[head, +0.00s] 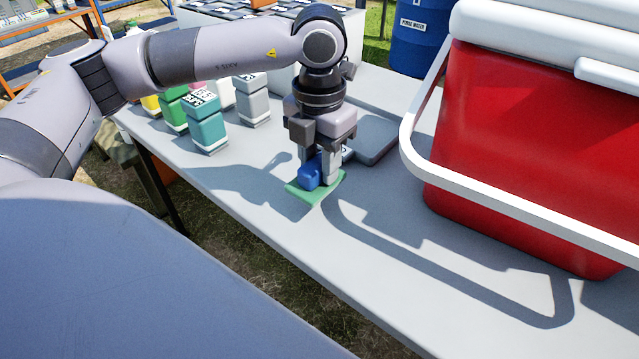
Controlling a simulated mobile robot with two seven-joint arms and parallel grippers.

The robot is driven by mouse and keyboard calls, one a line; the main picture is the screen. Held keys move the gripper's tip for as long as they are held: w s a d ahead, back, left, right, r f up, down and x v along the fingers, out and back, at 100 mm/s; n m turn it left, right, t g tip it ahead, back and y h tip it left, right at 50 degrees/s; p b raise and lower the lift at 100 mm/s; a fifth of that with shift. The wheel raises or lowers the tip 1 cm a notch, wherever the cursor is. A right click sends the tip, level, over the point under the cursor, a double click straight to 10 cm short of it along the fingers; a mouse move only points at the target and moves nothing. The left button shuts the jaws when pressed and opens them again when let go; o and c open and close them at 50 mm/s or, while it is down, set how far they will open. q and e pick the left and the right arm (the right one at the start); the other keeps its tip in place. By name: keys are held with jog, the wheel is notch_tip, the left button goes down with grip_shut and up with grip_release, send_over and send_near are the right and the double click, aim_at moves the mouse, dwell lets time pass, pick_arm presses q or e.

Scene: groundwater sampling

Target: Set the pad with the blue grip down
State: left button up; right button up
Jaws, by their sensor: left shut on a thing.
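The pad (300,194) is a flat green piece with a blue grip (309,176) on top. It is at or just above the grey table near its front edge in the head view; I cannot tell whether it touches the table. My left gripper (320,172) points down and is shut on the blue grip, with the fingers partly covering it. My right gripper is not in the head view.
A red cooler (530,150) with a white handle stands to the right. Several bottles, including a teal one (207,125), stand at the left. A grey tray (375,140) lies behind the gripper. The table front (400,270) is clear.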

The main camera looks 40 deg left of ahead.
aim_at(319, 184)
pick_arm(q)
jog(key=shift+f, duration=0.65)
notch_tip(319, 184, down, 3)
jog(key=shift+r+b, duration=0.15)
jog(key=shift+b, duration=0.2)
jog(key=shift+f, duration=0.3)
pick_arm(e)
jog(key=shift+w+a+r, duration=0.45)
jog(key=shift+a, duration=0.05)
pick_arm(q)
jog(key=shift+f, duration=0.2)
jog(key=o, duration=1)
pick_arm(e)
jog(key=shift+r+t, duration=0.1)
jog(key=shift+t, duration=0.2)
pick_arm(q)
jog(key=shift+r, duration=0.1)
